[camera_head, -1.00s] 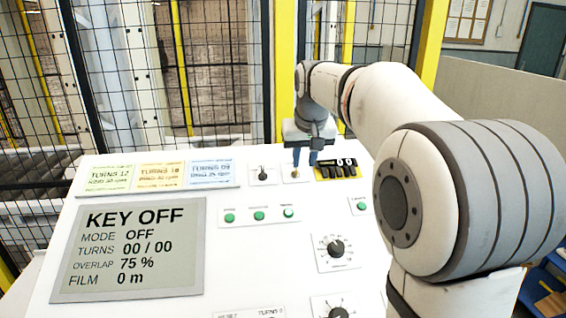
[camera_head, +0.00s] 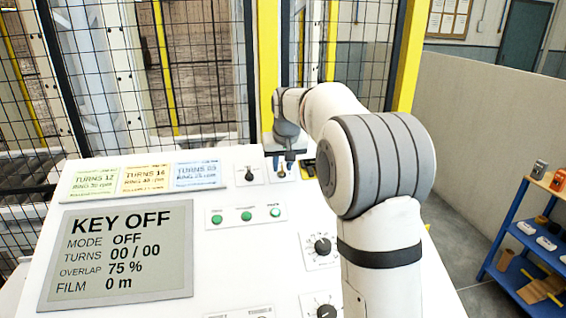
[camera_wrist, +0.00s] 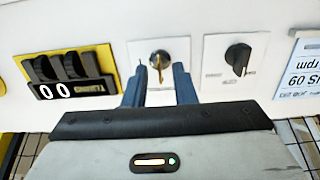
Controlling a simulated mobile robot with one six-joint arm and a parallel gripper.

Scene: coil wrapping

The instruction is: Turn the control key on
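The control key (camera_wrist: 159,62) is a brass key in a lock on a white plate, seen upright in the wrist view. In the head view the key (camera_head: 281,173) shows small, just under my gripper. My gripper (camera_wrist: 159,74) has two blue fingers, one on each side of the key with gaps to it. It is open and holds nothing; I cannot tell how deep the fingertips reach along the key. The display (camera_head: 118,252) reads KEY OFF, mode OFF, turns 00 / 00.
A black selector knob (camera_wrist: 238,58) sits beside the key, and a yellow counter (camera_wrist: 68,72) reading 00 is on the other side. Green buttons (camera_head: 246,216) and dials (camera_head: 322,246) lie nearer on the panel. A mesh fence stands behind; a blue shelf (camera_head: 520,235) is at right.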

